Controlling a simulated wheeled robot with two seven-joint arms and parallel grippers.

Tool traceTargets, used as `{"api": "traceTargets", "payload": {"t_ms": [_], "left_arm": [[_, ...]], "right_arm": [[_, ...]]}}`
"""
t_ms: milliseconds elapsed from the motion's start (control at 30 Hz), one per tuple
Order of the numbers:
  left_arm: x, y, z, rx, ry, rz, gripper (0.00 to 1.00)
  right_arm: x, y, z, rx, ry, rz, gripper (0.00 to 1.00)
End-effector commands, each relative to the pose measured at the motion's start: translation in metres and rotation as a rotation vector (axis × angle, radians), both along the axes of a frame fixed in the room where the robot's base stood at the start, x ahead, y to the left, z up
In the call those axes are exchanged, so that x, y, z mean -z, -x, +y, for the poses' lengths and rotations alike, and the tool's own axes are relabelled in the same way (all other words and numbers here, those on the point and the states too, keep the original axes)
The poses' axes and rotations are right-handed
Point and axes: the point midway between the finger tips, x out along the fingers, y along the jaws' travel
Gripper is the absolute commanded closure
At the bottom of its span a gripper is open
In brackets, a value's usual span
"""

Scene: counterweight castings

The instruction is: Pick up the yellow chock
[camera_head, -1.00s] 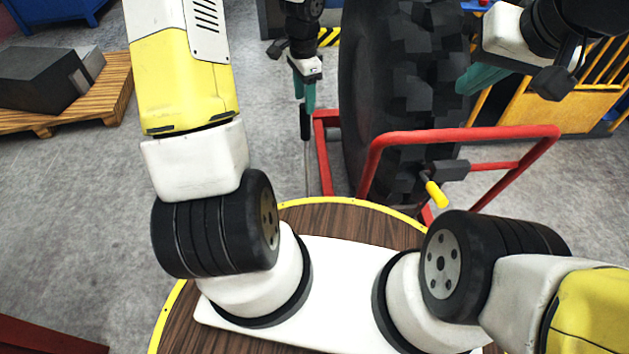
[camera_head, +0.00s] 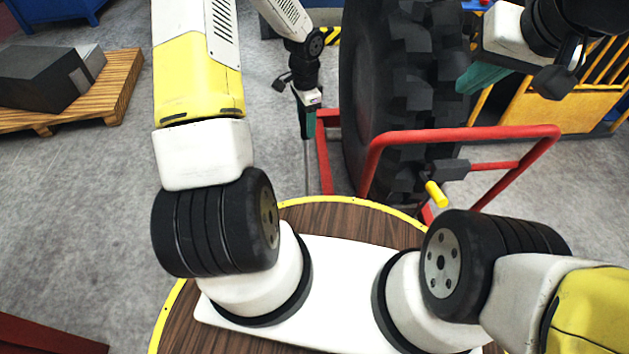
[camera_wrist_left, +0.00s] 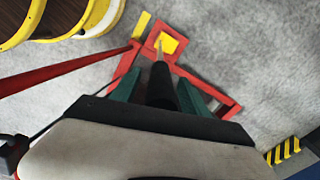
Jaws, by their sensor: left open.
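The yellow chock (camera_wrist_left: 168,43) shows in the left wrist view as a small yellow block on the floor within the corner of a red frame. A thin rod rises from it to a black grip (camera_wrist_left: 160,85). The rod (camera_head: 306,165) also shows in the head view; the block is hidden there. My left gripper (camera_head: 306,101) is open, above the chock at the rod's upper end. Its green fingers (camera_wrist_left: 160,92) stand either side of the black grip; contact is not clear. My right gripper (camera_head: 484,79) is high at the right, away from the chock, its jaw gap not visible.
A large black tyre (camera_head: 400,90) stands in a red tubular frame (camera_head: 460,133), close right of my left gripper. A yellow-handled crank (camera_head: 436,194) sticks out of the frame. A wooden pallet (camera_head: 110,90) with a dark block lies left. Grey floor between is clear.

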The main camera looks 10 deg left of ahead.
Motion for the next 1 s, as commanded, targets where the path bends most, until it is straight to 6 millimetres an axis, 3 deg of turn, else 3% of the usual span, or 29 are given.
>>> {"api": "traceTargets", "payload": {"t_ms": [67, 333, 733, 1000], "left_arm": [[0.000, 0.000, 0.000, 0.000, 0.000, 0.000, 0.47], [0.000, 0.000, 0.000, 0.000, 0.000, 0.000, 1.00], [-0.004, -0.001, 0.000, 0.000, 0.000, -0.004, 1.00], [-0.019, -0.002, 0.000, -0.001, -0.001, -0.004, 1.00]], "right_arm": [[0.000, 0.000, 0.000, 0.000, 0.000, 0.000, 1.00], [0.000, 0.000, 0.000, 0.000, 0.000, 0.000, 1.00], [0.000, 0.000, 0.000, 0.000, 0.000, 0.000, 1.00], [0.000, 0.000, 0.000, 0.000, 0.000, 0.000, 1.00]]}}
